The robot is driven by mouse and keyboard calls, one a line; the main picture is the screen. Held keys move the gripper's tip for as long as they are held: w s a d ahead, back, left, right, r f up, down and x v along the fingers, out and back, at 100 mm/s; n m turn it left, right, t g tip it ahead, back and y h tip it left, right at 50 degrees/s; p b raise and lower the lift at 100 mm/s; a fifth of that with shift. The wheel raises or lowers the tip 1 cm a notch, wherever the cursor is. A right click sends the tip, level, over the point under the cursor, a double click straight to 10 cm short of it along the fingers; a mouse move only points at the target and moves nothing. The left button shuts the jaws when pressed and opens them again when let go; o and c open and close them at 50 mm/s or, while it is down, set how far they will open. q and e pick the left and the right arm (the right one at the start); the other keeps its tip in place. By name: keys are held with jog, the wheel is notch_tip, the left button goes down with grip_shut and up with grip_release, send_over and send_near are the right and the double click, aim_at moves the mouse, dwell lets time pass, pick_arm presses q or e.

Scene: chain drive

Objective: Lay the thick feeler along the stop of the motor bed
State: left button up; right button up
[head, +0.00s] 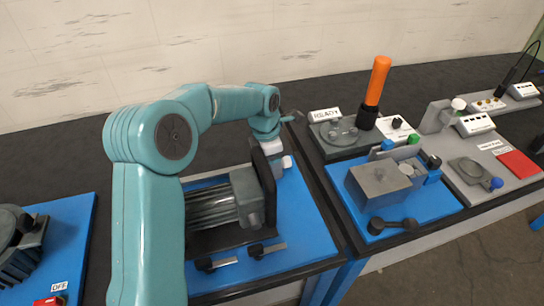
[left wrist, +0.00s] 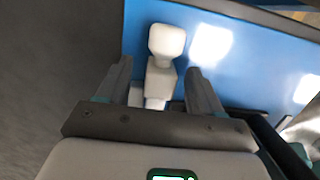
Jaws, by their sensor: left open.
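The motor (head: 225,200), grey and finned, sits on a dark bed (head: 215,240) over a blue mat, with an upright dark plate (head: 264,180) at its right end. My left gripper (head: 271,146) is behind that plate, partly hidden. In the left wrist view, my left gripper (left wrist: 159,66) is open, its fingers either side of a pale, knob-topped piece (left wrist: 166,42) over the blue surface; contact cannot be told. Two black-ended pieces with silver bars (head: 215,263) (head: 267,249) lie at the bed's front. I cannot identify the thick feeler or the stop. My right gripper is not in view.
Right of the motor station is a blue mat (head: 345,205) with a grey block (head: 380,185) and a black-ended bar (head: 392,225). An orange-handled tool (head: 377,80) stands upright behind it. A grey panel with a red pad (head: 517,163) lies far right.

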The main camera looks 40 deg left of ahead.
pick_arm(q)
notch_tip(320, 180, up, 16)
jog(key=s+a+p, duration=0.1)
jog(key=shift+s+a+r, duration=0.15)
jog(key=shift+s+a, duration=0.05)
jog(key=shift+s, duration=0.2)
